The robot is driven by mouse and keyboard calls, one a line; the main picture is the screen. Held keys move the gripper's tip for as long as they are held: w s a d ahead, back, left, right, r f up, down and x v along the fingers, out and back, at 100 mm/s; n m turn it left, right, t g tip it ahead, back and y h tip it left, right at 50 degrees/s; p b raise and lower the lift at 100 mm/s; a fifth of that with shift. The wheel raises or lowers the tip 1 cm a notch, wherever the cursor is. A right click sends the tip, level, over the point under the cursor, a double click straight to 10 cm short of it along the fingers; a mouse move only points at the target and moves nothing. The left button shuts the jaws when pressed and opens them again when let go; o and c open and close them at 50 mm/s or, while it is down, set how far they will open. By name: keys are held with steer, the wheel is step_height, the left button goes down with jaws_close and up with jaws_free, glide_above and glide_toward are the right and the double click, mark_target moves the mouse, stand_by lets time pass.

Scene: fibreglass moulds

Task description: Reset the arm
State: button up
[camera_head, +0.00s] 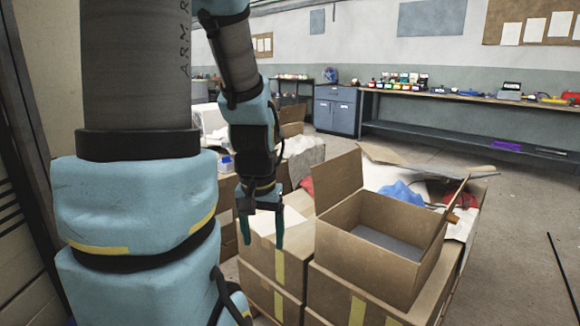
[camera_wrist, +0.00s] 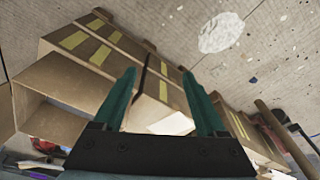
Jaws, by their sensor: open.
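My gripper (camera_head: 262,228) hangs at the end of my arm, pointing down, left of the open cardboard box. Its two teal fingers are spread apart with nothing between them. In the wrist view my gripper (camera_wrist: 163,95) also shows open, with cardboard boxes and the floor beyond the fingers. In the head view the fingertips are in front of or above a closed box (camera_head: 268,258); the exact gap cannot be told.
An open cardboard box (camera_head: 340,247) with raised flaps stands right of my gripper on other boxes. A blue crumpled item (camera_head: 402,195) lies behind it. A long workbench (camera_head: 450,97) and a blue cabinet (camera_head: 337,112) line the back wall. Floor at right is mostly clear.

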step_height(320, 180, up, 12)
steer(key=s+a+n+p, duration=0.1)
steer(key=p, duration=1.1)
steer(key=shift+r+p, duration=0.2)
steer(key=shift+p, duration=0.15)
